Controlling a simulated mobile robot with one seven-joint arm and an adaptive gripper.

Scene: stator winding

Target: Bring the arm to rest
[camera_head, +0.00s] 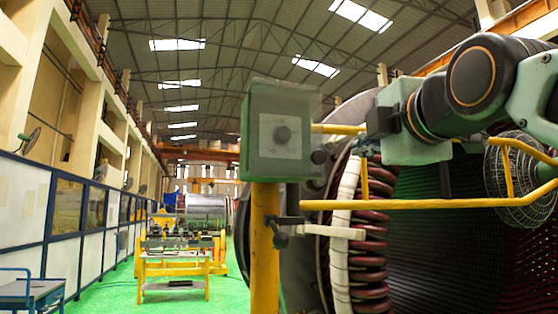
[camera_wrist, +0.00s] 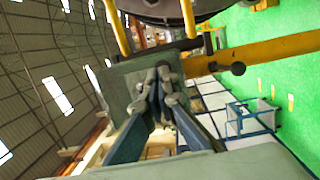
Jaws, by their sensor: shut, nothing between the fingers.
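My arm (camera_head: 460,90) reaches in from the right in the head view, in front of the large stator. My gripper (camera_wrist: 160,76) shows in the wrist view with its two fingers together and nothing between them. Beyond the fingers is a grey-green box (camera_wrist: 118,80), partly covered by them. In the head view this box (camera_head: 262,150) has a dark round knob and sits on a yellow post (camera_head: 265,235), to the left of my arm. I cannot tell from these frames how far the fingers are from the box.
Yellow rails (camera_head: 420,204) run below my arm across the stator opening. The stator (camera_head: 430,255) has dark red coils with a white wrap (camera_head: 344,230). A round wire-guarded fan (camera_head: 520,178) is at the right. A yellow workbench (camera_head: 175,268) stands farther back on green floor (camera_head: 110,290).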

